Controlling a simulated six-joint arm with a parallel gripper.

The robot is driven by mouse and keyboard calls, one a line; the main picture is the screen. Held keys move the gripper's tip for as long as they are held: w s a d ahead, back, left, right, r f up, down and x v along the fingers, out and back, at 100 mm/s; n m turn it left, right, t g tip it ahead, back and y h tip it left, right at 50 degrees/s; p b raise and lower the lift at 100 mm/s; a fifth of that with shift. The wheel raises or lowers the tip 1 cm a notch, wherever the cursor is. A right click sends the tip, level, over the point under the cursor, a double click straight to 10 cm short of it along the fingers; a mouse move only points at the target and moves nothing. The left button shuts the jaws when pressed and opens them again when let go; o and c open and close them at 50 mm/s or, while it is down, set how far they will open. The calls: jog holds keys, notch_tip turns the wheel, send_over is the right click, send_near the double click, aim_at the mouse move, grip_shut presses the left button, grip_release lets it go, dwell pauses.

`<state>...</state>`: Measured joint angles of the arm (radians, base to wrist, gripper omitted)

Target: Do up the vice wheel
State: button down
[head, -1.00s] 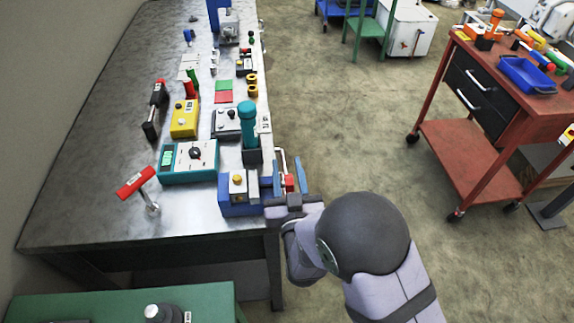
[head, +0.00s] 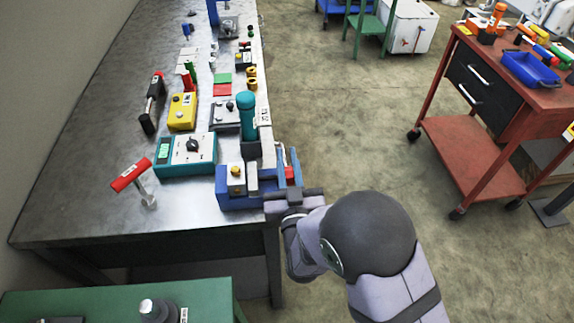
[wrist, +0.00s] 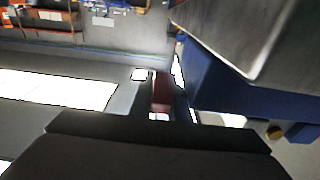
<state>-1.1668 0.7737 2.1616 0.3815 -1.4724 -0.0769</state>
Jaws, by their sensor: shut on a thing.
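The blue vice (head: 238,201) sits at the near right corner of the metal bench, with a yellow-topped block (head: 236,178) at its jaws. Its red wheel (head: 289,174) is on the side facing off the bench edge. In the wrist view the red wheel (wrist: 161,92) shows between the dark fingers, and the blue vice body (wrist: 215,90) is to the right. Much of the wheel is hidden by the fingers.
A teal meter (head: 185,156), a teal cylinder tool (head: 246,115) and a red-handled tool (head: 131,175) stand on the bench near the vice. A green cabinet (head: 100,300) is at the front left. The floor right of the bench is clear up to the red trolley (head: 455,140).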

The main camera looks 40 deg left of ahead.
aim_at(290, 181)
jog(key=shift+r+b, duration=0.1)
jog(key=shift+b, duration=0.2)
jog(key=c, duration=1.7)
grip_release()
jog(key=shift+s+d, duration=0.1)
jog(key=shift+f+b+v, duration=0.2)
jog(key=shift+b+v, duration=0.7)
jog(key=shift+v, duration=2.7)
